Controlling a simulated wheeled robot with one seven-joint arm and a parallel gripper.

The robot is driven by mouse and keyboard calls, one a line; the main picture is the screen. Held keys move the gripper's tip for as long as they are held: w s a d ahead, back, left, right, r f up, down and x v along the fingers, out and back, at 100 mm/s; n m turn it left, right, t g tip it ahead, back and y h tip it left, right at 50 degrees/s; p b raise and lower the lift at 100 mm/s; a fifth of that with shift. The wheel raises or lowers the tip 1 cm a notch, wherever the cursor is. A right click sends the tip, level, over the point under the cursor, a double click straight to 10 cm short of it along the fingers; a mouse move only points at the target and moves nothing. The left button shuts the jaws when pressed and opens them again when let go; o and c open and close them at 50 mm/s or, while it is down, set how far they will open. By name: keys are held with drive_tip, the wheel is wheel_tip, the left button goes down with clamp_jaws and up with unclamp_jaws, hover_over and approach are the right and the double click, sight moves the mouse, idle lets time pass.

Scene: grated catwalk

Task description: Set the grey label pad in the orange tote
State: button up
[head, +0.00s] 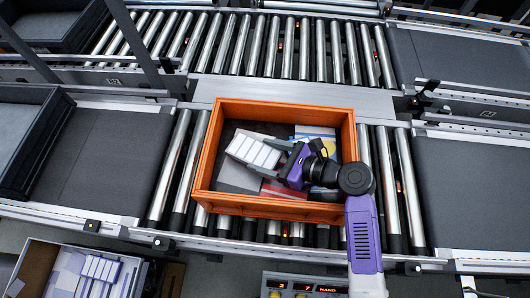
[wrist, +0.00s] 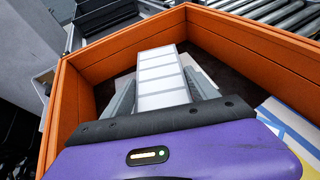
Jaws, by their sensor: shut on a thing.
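The orange tote (head: 204,160) sits on the roller conveyor in the middle of the head view, and its walls (wrist: 88,65) surround the scene in the wrist view. The grey label pad (head: 250,150) shows a row of white labels on its face. My gripper (head: 272,156) is shut on the pad, which lies between its two grey fingers (wrist: 162,90) in the wrist view. The pad (wrist: 160,70) points away from my gripper, over the tote's inside. I cannot tell whether it touches the things below. The fingers hide its near end.
Flat items lie in the tote: a pale grey one (head: 236,178), a red one (head: 273,190) and a blue and yellow one (head: 318,134). A box (head: 38,268) with similar pads stands at lower left. A dark tray (head: 25,140) is at left. Rollers flank the tote.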

drive_tip(key=shift+f, duration=0.15)
drive_tip(key=o, duration=1.5)
drive_tip(key=shift+r, duration=0.35)
drive_tip(key=v, duration=1.2)
drive_tip(key=shift+r, duration=0.2)
